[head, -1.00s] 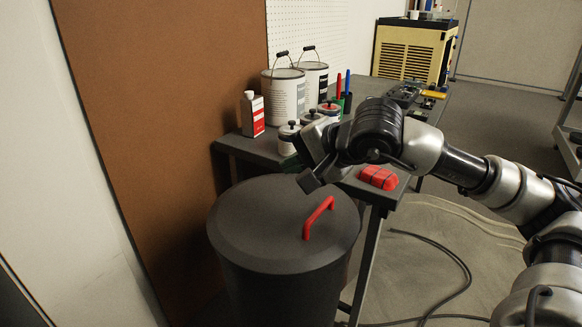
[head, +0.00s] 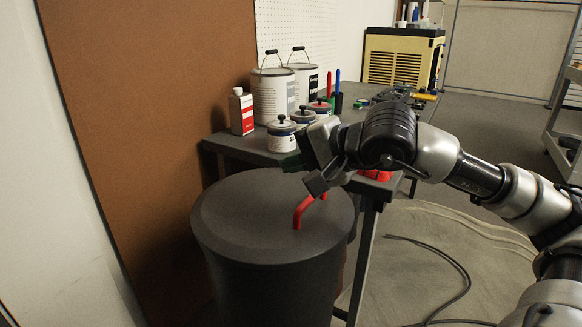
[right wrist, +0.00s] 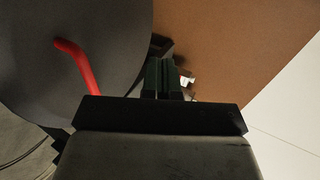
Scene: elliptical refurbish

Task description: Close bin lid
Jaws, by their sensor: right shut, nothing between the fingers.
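The dark grey round bin (head: 265,285) stands in front of the workbench. Its lid (head: 250,205) lies flat on top of it, with no gap that I can see. The lid's red handle (head: 303,212) is partly hidden behind my right gripper (head: 303,172) in the head view. My right gripper is shut and empty, above the lid's far right side and close to the handle. In the right wrist view the fingers (right wrist: 163,78) are together beside the lid (right wrist: 105,40), and the red handle (right wrist: 78,65) is to their left. My left gripper is not in view.
The workbench (head: 235,150) behind the bin holds paint cans (head: 272,95), small jars (head: 282,135) and a red-and-white bottle (head: 242,112). A red object (head: 375,174) sits at its near edge. A brown panel (head: 150,120) stands left. A black cable (head: 455,270) lies on the floor.

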